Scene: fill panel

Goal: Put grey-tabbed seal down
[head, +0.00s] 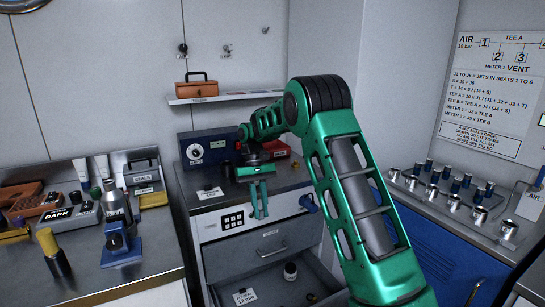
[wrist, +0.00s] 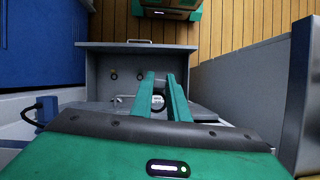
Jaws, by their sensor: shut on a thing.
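My gripper (head: 258,214) points down in front of the grey cabinet, above the open drawer (head: 310,281). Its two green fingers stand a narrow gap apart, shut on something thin. The grey-tabbed seal is too small to make out in the head view. In the wrist view, the fingers of my gripper (wrist: 162,76) reach over the open drawer (wrist: 92,75), and their tips hide part of what lies below. I cannot make out the seal's tab there either. Two small round things (wrist: 114,76) lie on the drawer floor.
A blue meter box (head: 205,147) stands on the cabinet top. The left bench (head: 150,270) holds bottles and tools. A row of metal fittings (head: 452,201) lines the right counter. The drawer has bare floor.

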